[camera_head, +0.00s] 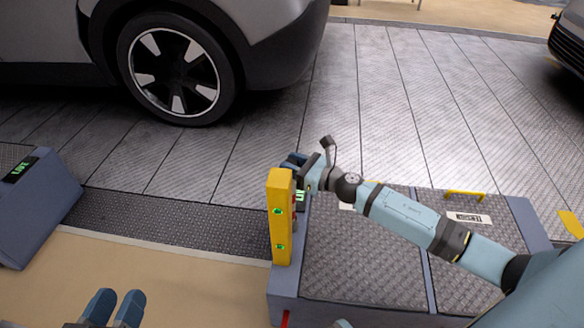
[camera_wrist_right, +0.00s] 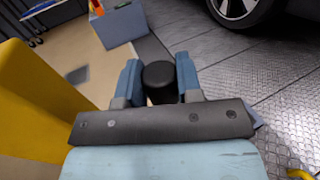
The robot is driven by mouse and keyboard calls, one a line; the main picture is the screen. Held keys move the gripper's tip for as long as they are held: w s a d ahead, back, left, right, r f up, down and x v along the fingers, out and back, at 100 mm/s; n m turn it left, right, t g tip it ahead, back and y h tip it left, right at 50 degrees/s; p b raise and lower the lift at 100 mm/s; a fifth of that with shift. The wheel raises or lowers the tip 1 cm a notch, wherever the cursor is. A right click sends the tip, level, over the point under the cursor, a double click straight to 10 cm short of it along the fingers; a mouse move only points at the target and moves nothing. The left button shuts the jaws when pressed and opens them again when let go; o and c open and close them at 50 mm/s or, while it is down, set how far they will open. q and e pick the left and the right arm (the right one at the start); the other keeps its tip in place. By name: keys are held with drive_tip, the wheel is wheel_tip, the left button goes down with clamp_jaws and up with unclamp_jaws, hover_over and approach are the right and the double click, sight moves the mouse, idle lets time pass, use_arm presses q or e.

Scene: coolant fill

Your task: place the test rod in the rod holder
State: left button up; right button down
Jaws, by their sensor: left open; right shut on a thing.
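My right gripper (camera_head: 294,163) is beside the top of the yellow post, partly hidden behind it in the head view. In the right wrist view its blue fingers (camera_wrist_right: 158,72) are shut on a black round-ended thing, apparently the test rod (camera_wrist_right: 159,84); only its end shows. The yellow post (camera_head: 281,218), with two green lights, stands on the grey ramp unit; it fills the left edge of the right wrist view (camera_wrist_right: 35,95). I cannot tell which part is the rod holder. My left gripper (camera_head: 115,306) is open and empty at the bottom left, above the tan floor.
A grey ramp unit with a treadplate top (camera_head: 385,262) and yellow handle (camera_head: 465,195) lies under my right arm. A small green display (camera_head: 300,197) is behind the post. A second grey unit (camera_head: 40,205) stands at left. A car wheel (camera_head: 175,68) is behind. Tan floor (camera_head: 170,275) is clear.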

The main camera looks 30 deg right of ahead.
drive_tip(key=shift+r, duration=0.15)
drive_tip(key=shift+f, duration=0.2)
drive_tip(key=c, duration=1.2)
unclamp_jaws()
drive_tip(key=o, duration=0.4)
